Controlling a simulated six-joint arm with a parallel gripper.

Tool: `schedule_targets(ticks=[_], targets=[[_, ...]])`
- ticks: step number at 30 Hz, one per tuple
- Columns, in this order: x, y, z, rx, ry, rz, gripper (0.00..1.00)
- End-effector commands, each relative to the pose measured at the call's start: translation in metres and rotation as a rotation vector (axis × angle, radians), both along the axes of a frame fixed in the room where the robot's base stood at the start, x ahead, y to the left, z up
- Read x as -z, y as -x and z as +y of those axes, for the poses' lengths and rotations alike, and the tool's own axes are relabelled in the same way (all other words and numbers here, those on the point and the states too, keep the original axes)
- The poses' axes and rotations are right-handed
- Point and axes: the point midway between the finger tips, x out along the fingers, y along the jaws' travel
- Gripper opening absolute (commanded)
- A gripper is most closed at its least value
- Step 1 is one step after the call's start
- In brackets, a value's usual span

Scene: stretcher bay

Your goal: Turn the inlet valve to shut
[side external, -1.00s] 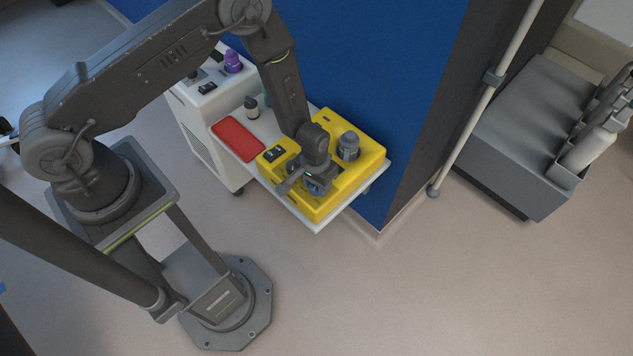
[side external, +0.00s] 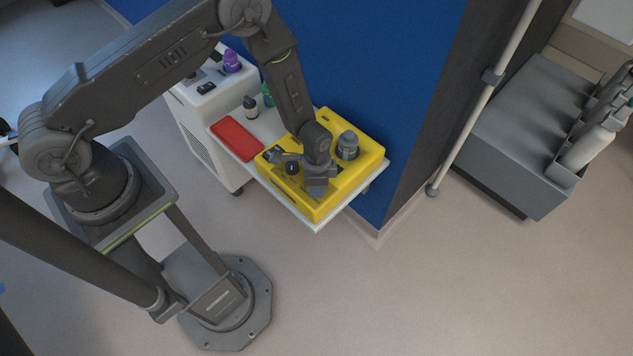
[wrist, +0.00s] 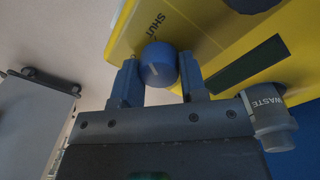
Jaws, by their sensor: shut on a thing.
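The inlet valve is a round blue knob (wrist: 160,64) with a short pale line on its face, set on the yellow unit (side external: 362,164). In the wrist view the knob sits between the two fingers of my gripper (wrist: 158,78), which is shut on it. The word SHUT is printed on the yellow panel just above the knob in that view. The pale line lies nearly level there, not clearly pointing at the word. In the side view my gripper (side external: 316,184) is over the front of the yellow unit and hides the knob.
A grey cylinder marked WASTE (wrist: 268,120) stands beside the gripper; it also shows in the side view (side external: 348,145). A red tray (side external: 237,139), a dark bottle (side external: 251,107) and a green bottle (side external: 267,94) share the white shelf. A blue wall (side external: 380,70) rises close behind.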

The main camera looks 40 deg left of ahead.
Motion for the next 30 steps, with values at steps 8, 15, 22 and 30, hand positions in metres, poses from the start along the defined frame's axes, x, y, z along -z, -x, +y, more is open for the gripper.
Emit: schedule_targets(ticks=[8,15,22,30], targets=[[-0.0008,0.0006,-0.0001,0.152,0.0,0.004,0.15],[-0.0008,0.0008,-0.0001,0.212,0.0,0.004,0.15],[-0.0008,0.0008,-0.0001,0.225,0.0,0.003,0.15],[-0.0008,0.0007,0.0,0.225,0.0,0.003,0.41]])
